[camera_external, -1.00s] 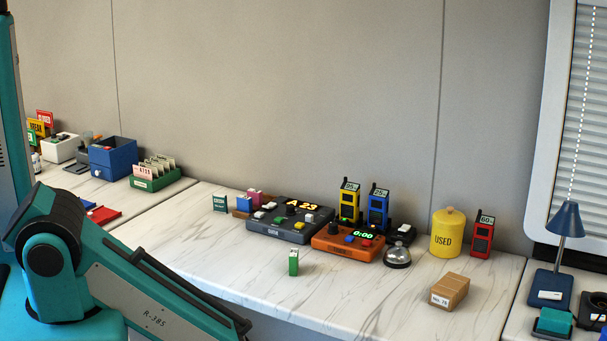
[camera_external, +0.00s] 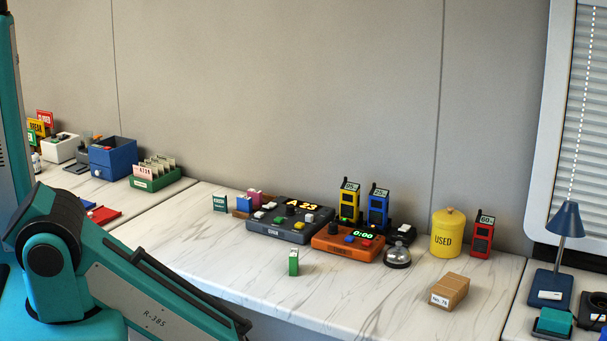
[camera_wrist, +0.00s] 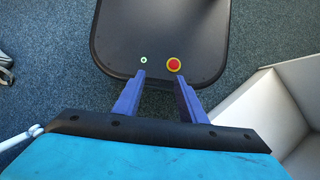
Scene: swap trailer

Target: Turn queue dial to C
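The dark grey queue console (camera_external: 262,232) sits on the white marble counter near its back edge. Its lit display (camera_external: 303,206) reads "A 23" in yellow. A black dial (camera_external: 291,208) stands on it at the left of the display; its pointer is too small to read. Several white, yellow and green buttons are on the console. In the wrist view my gripper (camera_wrist: 160,98) points down over my own base, its two purple fingers apart with nothing between them. It is out of the external view and far from the console.
An orange timer box (camera_external: 330,246) showing 0:00 touches or nearly touches the console. A bell (camera_external: 397,257), a yellow USED canister (camera_external: 447,236), colored handsets, a brown box (camera_external: 449,291) and a small green-and-white block (camera_external: 293,263) stand nearby. The counter's front left is clear.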

